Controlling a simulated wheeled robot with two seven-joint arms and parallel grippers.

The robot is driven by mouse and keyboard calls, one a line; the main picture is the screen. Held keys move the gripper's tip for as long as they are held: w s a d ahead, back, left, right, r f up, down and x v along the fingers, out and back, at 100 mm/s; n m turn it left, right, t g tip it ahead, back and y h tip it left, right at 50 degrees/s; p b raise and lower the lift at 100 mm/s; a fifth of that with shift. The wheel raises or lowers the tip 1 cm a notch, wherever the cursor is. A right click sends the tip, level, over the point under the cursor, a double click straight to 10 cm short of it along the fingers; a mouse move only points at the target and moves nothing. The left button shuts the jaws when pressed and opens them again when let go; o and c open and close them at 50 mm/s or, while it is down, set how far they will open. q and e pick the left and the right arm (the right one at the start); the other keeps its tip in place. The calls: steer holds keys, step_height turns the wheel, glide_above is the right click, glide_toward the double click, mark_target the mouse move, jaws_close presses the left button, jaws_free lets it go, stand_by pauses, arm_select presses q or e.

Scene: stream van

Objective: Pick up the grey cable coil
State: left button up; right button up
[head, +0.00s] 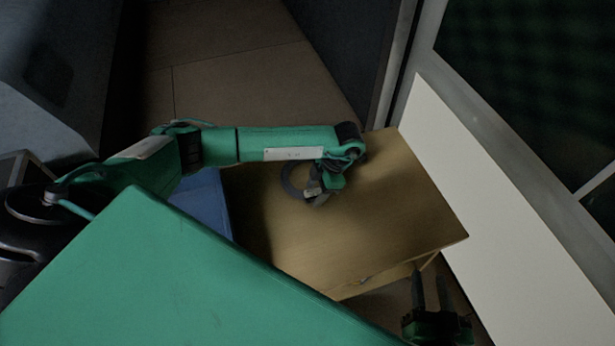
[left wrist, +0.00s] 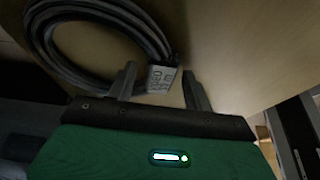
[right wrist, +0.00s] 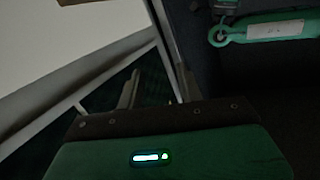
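The grey cable coil (head: 287,181) lies on the wooden table, partly hidden by my left arm in the head view. In the left wrist view the coil (left wrist: 38,38) is a loop of several strands at the upper left, with a pale printed tag (left wrist: 162,78) at its right end. My left gripper (head: 316,198) is low over the coil's right side. In its wrist view its two fingers (left wrist: 163,84) stand apart, one on each side of the tag, with small gaps. My right gripper (head: 431,275) is empty, fingers apart, beyond the table's front right edge.
The wooden table (head: 390,220) is otherwise bare. A pale wall panel (head: 500,220) stands close along its right side. A blue object (head: 203,200) is at its left. Brown floor (head: 230,80) lies behind.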

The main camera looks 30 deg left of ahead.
arm_select(q)
jaws_close()
steer(key=shift+r, duration=0.2)
